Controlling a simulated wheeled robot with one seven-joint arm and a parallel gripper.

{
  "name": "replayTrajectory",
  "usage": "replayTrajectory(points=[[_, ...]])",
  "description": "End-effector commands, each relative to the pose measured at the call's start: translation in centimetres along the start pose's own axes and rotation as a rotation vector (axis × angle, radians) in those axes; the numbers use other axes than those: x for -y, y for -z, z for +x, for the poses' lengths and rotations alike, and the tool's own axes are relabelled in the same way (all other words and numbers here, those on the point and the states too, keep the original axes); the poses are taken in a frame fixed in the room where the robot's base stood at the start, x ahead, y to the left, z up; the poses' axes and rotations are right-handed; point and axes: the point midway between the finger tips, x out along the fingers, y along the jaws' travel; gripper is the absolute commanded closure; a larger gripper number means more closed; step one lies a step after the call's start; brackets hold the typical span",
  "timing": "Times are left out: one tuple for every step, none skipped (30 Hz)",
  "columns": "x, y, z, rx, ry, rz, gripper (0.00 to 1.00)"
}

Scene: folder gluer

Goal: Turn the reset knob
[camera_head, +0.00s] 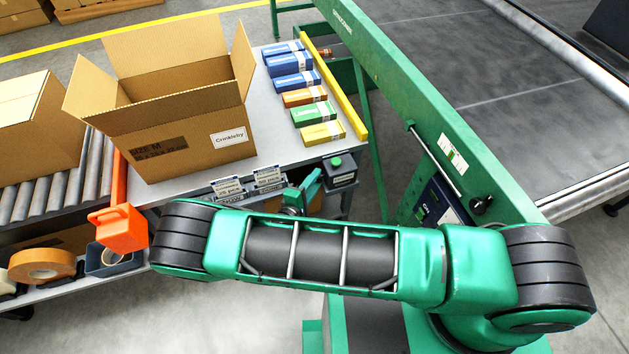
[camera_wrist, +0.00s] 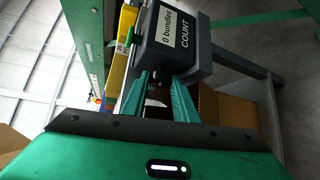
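A dark counter box (camera_wrist: 178,42) reading "0 bundles COUNT" fills the top middle of the wrist view, turned sideways. It also shows in the head view (camera_head: 342,180), at the table's right front corner, with a green button (camera_head: 336,161) on top. A small dark knob (camera_wrist: 155,78) sticks out from the box's near side; I cannot read any label on it. My gripper (camera_wrist: 160,80) has its two teal fingers apart, one on each side of the knob. Whether they touch it I cannot tell. In the head view my arm hides part of the gripper.
An open carton (camera_head: 190,125) and several small coloured boxes (camera_head: 303,97) stand on the grey table (camera_head: 270,150). A green machine frame (camera_head: 430,110) with another black knob (camera_head: 481,204) rises at right. An orange tool (camera_head: 119,226) hangs at the table's left edge.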

Motion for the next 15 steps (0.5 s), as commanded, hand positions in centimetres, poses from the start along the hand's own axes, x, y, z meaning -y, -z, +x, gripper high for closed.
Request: replayTrajectory(points=[[0.09, 0.00, -0.03, 0.000, 0.003, -0.001, 0.96], [0.09, -0.01, -0.03, 0.000, 0.004, -0.002, 0.96], [0.08, -0.01, -0.03, 0.000, 0.006, -0.004, 0.96], [0.07, -0.02, -0.04, 0.000, 0.009, -0.007, 0.96], [0.06, -0.02, -0.04, 0.001, 0.013, -0.011, 0.96], [0.05, -0.03, -0.04, 0.001, 0.021, -0.019, 0.96], [0.05, -0.03, -0.04, 0.001, 0.028, -0.025, 0.96], [0.03, -0.03, -0.04, 0.001, 0.036, -0.032, 0.96], [-0.04, 0.00, -0.06, 0.001, 0.049, -0.044, 0.96], [-0.09, 0.01, -0.06, 0.001, 0.059, -0.053, 0.96], [-0.09, -0.01, -0.04, 0.001, 0.072, -0.065, 0.96], [-0.13, -0.01, -0.03, 0.001, 0.090, -0.082, 0.96], [-0.19, -0.01, -0.02, 0.001, 0.103, -0.096, 0.96], [-0.19, -0.01, -0.02, 0.001, 0.118, -0.109, 0.96], [-0.24, 0.03, -0.05, 0.000, 0.138, -0.128, 0.96]])
